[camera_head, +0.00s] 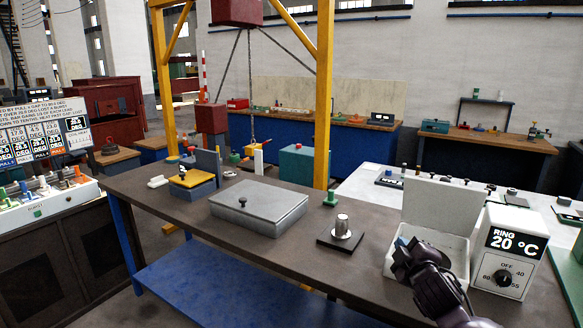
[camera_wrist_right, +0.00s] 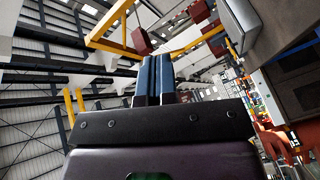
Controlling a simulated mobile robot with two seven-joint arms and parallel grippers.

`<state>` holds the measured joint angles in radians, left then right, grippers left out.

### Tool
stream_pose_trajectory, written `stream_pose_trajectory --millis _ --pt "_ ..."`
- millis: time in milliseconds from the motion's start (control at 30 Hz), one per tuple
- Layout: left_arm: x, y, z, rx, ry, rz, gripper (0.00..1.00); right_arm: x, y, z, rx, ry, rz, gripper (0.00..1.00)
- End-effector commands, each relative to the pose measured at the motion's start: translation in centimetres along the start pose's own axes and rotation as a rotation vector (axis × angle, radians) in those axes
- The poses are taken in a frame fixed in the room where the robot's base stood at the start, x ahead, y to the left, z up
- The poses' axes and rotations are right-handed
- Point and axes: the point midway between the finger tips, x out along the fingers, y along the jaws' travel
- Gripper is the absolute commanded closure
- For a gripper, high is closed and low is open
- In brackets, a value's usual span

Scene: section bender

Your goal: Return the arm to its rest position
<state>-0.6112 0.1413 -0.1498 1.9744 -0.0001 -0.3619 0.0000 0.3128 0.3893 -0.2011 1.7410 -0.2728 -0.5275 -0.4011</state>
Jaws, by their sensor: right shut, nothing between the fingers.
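My right arm comes in from the lower right in the head view. Its dark gripper (camera_head: 402,243) points up and to the left, in front of the open white box (camera_head: 436,207). I cannot tell whether it touches the box. In the right wrist view the two blue fingers of the gripper (camera_wrist_right: 154,78) are pressed together with nothing between them. Behind them the view shows the roof and the yellow frame. My left gripper does not show.
The white heater box (camera_head: 506,252) with a dial reads "RING 20 °C" right of the gripper. A metal cylinder (camera_head: 342,226) stands on a dark plate. A grey lidded box (camera_head: 259,206) and a yellow-topped block (camera_head: 192,179) stand farther left. The table's front left is bare.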

Motion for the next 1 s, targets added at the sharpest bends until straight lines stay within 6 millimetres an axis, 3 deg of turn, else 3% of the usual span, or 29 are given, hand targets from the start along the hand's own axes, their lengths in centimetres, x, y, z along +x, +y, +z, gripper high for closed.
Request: stream_pose_trajectory --millis 33,100,400,800,1000 --pt "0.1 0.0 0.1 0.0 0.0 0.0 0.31 -1.6 -2.1 0.7 0.115 0.007 -0.029 1.0" --pt "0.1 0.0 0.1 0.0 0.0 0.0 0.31 -3.8 -4.5 1.4 0.271 0.013 -0.063 1.0" --pt "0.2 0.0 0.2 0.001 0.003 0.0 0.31 -13.6 -13.1 5.3 0.754 -0.06 -0.165 1.0" --pt "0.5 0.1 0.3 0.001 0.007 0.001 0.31 -28.2 -22.5 11.7 0.959 -0.332 -0.239 1.0" --pt "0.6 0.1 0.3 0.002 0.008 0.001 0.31 -33.3 -25.3 13.8 0.978 -0.441 -0.266 1.0"
